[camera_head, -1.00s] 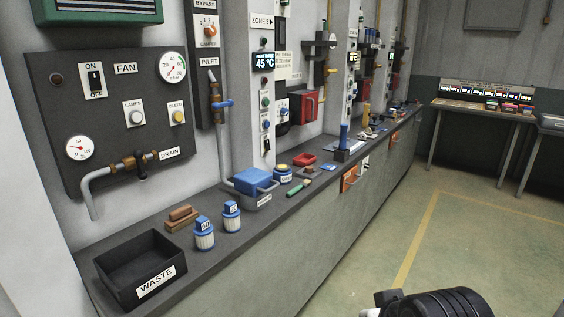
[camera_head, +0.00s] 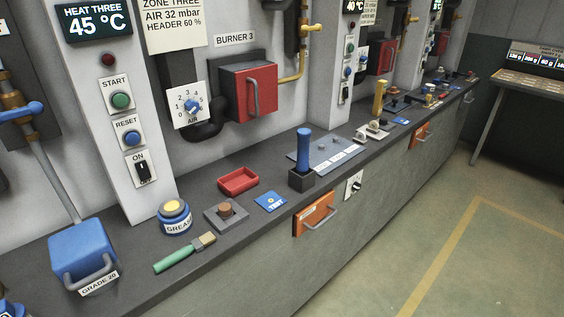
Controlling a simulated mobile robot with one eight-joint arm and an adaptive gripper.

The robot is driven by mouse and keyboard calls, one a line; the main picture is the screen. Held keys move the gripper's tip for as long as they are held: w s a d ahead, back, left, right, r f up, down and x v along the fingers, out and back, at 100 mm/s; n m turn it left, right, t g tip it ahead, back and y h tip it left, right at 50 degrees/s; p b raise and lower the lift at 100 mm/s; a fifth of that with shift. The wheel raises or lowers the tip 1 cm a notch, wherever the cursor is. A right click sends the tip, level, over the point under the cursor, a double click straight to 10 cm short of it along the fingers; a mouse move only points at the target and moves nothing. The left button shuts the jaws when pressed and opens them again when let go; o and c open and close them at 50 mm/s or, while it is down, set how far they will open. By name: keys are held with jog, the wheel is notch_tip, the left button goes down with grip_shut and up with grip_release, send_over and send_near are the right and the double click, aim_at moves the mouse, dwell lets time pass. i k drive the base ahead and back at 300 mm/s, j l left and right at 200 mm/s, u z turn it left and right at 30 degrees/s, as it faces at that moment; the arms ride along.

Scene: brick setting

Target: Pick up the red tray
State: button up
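The red tray (camera_head: 238,181) is a small, shallow, open dish with a raised rim. It lies flat on the dark bench top, left of the picture's middle, below the red burner box. It looks empty, and nothing touches it. My gripper is not in view, so its place relative to the tray cannot be told.
Near the tray are a grease tin (camera_head: 175,218), a grey block with a brown knob (camera_head: 226,214), a blue card (camera_head: 270,202), a green-handled brush (camera_head: 185,253) and a blue upright handle (camera_head: 303,150). An orange drawer (camera_head: 314,214) fronts the bench. Floor (camera_head: 400,235) to the right is clear.

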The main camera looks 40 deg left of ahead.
aim_at(234, 184)
jog(key=i+u, duration=0.15)
jog(key=i, duration=0.4)
jog(key=i+u, duration=0.1)
jog(key=i, duration=0.45)
jog(key=i+l+u, duration=0.15)
jog(key=i, duration=0.4)
jog(key=i+l+u, duration=0.1)
jog(key=i, duration=0.4)
jog(key=l, duration=0.1)
